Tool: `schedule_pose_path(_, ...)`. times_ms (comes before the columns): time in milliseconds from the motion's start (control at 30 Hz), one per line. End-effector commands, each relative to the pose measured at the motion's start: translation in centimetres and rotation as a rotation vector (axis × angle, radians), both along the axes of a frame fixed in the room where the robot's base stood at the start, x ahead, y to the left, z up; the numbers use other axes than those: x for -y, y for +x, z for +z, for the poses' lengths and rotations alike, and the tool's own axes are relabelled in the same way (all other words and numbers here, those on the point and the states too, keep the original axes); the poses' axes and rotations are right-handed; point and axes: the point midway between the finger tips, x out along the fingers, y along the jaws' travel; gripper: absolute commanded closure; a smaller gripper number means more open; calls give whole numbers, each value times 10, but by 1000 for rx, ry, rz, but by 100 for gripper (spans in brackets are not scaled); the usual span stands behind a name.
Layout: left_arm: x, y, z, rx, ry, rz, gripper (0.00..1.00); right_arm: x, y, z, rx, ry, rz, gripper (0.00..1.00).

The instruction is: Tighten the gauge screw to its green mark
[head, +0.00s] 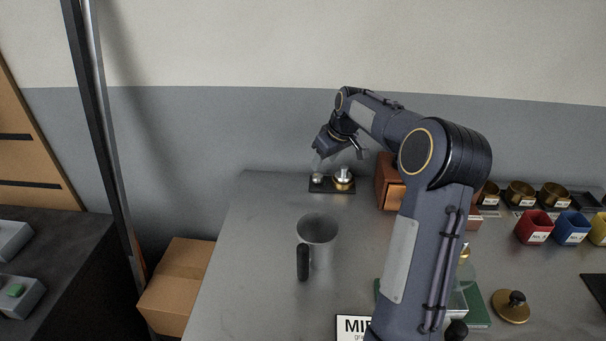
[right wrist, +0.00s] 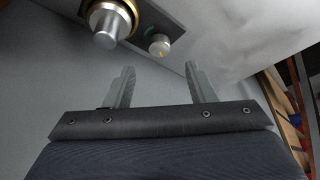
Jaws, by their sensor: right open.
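My right gripper (head: 317,162) is open and empty. It is above the far left of the table, close to a dark plate (head: 331,188) that carries two metal parts. The smaller one is a silver screw head (head: 317,178), which in the right wrist view (right wrist: 159,46) has a yellow mark and a bit of green beside it on the plate. The fingers (right wrist: 160,68) point toward this screw, apart from it. The larger part is a silver knob on a brass ring (head: 343,179), also in the right wrist view (right wrist: 106,28). My left gripper is not in view.
A grey metal cup with a dark handle (head: 317,232) stands nearer on the table (head: 255,255). A brown wooden box (head: 387,183) is right of the plate. Brass cups (head: 520,192) and coloured cups (head: 572,228) stand at the right. The table's left middle is clear.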

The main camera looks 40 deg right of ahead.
Motion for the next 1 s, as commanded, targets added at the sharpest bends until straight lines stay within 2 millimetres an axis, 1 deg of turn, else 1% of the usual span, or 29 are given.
schedule_pose_path(300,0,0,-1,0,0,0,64,-2,18,-45,-2,2,0,50)
schedule_pose_path(400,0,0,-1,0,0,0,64,-2,23,-56,-2,2,1,50)
schedule_pose_path(567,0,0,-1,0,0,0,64,-2,27,-66,0,0,-1,50)
schedule_pose_path(833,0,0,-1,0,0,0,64,-2,28,-67,1,0,-1,50)
schedule_pose_path(1000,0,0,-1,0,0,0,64,-2,28,-67,1,0,-1,72)
